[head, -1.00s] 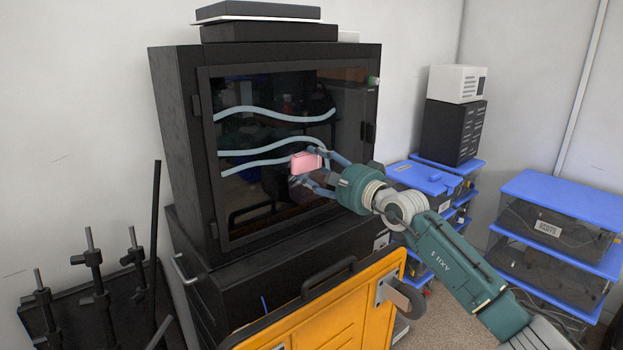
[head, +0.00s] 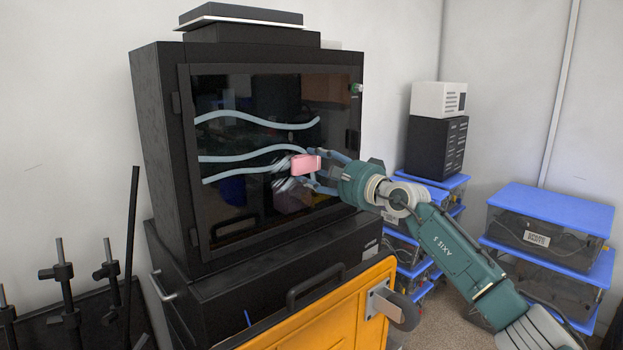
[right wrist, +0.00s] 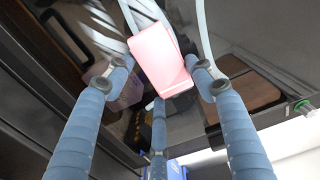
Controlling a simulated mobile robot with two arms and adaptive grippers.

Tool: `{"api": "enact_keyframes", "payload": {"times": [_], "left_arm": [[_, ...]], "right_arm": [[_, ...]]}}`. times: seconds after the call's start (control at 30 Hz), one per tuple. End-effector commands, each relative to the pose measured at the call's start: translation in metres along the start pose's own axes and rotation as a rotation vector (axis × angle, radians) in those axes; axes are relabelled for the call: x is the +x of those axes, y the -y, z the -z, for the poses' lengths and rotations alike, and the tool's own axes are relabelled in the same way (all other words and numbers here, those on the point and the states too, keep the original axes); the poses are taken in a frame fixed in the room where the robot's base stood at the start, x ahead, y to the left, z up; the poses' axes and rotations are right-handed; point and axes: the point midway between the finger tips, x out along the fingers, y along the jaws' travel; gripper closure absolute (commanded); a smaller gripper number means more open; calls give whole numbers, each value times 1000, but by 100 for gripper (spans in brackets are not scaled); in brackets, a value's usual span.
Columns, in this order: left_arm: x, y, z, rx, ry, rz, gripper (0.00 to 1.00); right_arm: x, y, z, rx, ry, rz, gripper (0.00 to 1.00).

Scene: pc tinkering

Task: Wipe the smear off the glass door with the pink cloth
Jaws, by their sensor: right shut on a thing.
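The pink cloth (head: 306,164) is a small folded block. My right gripper (head: 315,169) is shut on it in front of the glass door (head: 250,90). The right wrist view shows the cloth (right wrist: 160,62) between the fingers, close to the glass; I cannot tell whether they touch. The smear (head: 240,119) is three pale blue wavy bands across the dark door. The top band is whole; the lower two run into the cloth's area. A whitish streaky patch (head: 283,178) shows just left of the cloth. My left gripper is not in view.
The black cabinet (head: 155,140) stands on a black base with flat boxes on top. An orange panel (head: 330,310) with a handle is in front below. Blue-lidded bins (head: 550,205) stand at right. Black stands (head: 65,290) are at left.

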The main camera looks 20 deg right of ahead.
Motion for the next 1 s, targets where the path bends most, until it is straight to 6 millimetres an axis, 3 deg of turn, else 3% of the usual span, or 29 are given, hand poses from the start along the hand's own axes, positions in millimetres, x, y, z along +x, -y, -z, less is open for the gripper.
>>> {"api": "enact_keyframes", "payload": {"times": [0.37,1.0], "left_arm": [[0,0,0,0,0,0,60],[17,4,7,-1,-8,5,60]], "right_arm": [[-5,0,2,-1,-2,0,83],[-68,-2,1,-2,-1,0,83]]}}
